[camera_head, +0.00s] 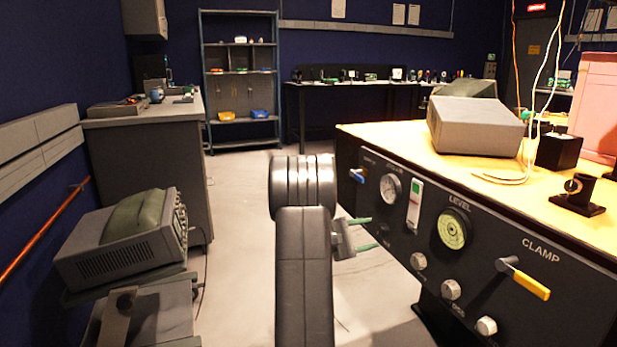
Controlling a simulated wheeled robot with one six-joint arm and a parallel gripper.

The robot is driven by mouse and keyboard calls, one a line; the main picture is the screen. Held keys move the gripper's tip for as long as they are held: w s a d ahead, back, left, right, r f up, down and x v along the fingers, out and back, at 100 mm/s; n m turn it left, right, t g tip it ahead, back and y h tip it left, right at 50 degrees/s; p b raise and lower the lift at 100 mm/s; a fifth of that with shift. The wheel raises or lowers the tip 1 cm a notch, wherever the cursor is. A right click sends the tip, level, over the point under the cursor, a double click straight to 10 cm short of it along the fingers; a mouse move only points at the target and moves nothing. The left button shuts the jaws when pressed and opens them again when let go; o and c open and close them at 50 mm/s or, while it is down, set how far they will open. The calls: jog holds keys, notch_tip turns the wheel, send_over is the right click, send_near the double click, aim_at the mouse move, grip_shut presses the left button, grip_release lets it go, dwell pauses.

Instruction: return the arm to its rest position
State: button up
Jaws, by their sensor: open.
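My arm rises from the bottom middle of the head view as a dark ribbed link with a rounded joint on top. My gripper (365,233) shows partly at the right of the arm, its two greenish fingers pointing right and apart from each other. It is open, with nothing seen between the fingers. The gripper's base is partly hidden behind the arm. The fingers are in front of the black control panel (480,235) of the bench; I cannot tell the exact gap between them.
The yellow-topped bench (390,140) stands close on the right, with a yellow-handled clamp lever (525,278) jutting out. A grey instrument (125,245) stands at the lower left. A shelf rack (240,80) and a dark table (350,85) stand behind. The pale floor (238,200) between is clear.

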aim_at(379, 230)
jog(key=p+v, duration=0.2)
jog(key=v, duration=0.9)
jog(key=b+x, duration=0.3)
jog(key=x, duration=1.1)
jog(key=shift+d+f, duration=0.1)
jog(key=shift+r+p, duration=0.35)
jog(key=shift+p, duration=0.35)
jog(key=shift+a+n+p, duration=0.2)
jog(key=shift+n+p, duration=0.3)
jog(key=n+p, duration=0.3)
jog(key=p, duration=0.2)
jog(key=shift+s+n+p, duration=0.1)
jog(key=shift+n+p, duration=0.3)
jog(key=n+p, duration=0.4)
jog(key=p, duration=0.2)
jog(key=shift+n+p, duration=0.35)
jog(key=shift+n, duration=0.05)
jog(key=v, duration=1.1)
jog(key=shift+a+f, duration=0.2)
jog(key=shift+a, duration=0.05)
jog(key=shift+s, duration=0.15)
